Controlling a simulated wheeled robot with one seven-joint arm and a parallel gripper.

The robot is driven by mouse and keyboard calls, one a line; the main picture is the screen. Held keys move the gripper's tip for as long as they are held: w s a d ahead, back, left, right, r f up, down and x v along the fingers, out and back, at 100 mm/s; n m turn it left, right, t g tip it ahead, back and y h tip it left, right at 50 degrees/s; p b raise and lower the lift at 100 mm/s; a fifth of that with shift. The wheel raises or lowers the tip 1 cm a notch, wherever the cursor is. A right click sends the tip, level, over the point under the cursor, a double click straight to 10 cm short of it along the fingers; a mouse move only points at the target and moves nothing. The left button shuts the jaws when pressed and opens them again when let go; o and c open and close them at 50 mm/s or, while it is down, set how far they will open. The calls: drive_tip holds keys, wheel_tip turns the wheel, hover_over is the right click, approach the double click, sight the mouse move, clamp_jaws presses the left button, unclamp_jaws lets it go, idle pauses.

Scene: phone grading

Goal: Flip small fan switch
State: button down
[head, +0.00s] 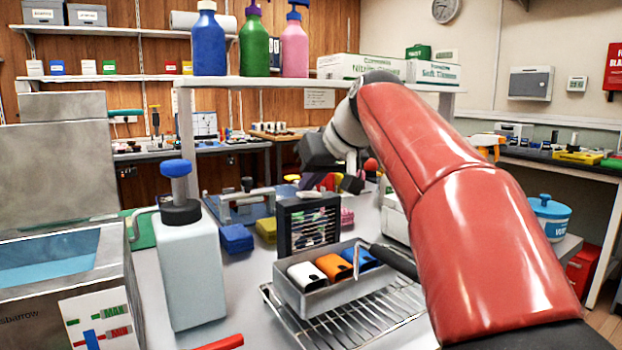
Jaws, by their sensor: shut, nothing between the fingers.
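The small fan (309,226) is a black box with a grille on its front, upright on the grey bench behind a grey tray. I cannot make out its switch from this side. My red arm reaches in from the right, and my gripper (350,181) is dark, small and partly lost among things behind the fan. It is up and to the right of the fan, shut and empty. Whether it touches the fan cannot be told from this view.
In front of the fan, a grey tray (318,301) holds white, orange and blue items on a wire rack (392,318). A pump bottle (190,270) and a steel tank (62,250) stand left. A shelf (270,82) with bottles spans above.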

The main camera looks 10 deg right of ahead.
drive_tip(key=shift+a+f+h, duration=0.15)
drive_tip(key=shift+f+h, duration=0.15)
drive_tip(key=shift+d, duration=0.2)
drive_tip(key=shift+w+d, duration=0.25)
drive_tip(key=shift+d, duration=0.4)
drive_tip(key=shift+r+p, duration=0.2)
drive_tip(key=shift+p, duration=0.1)
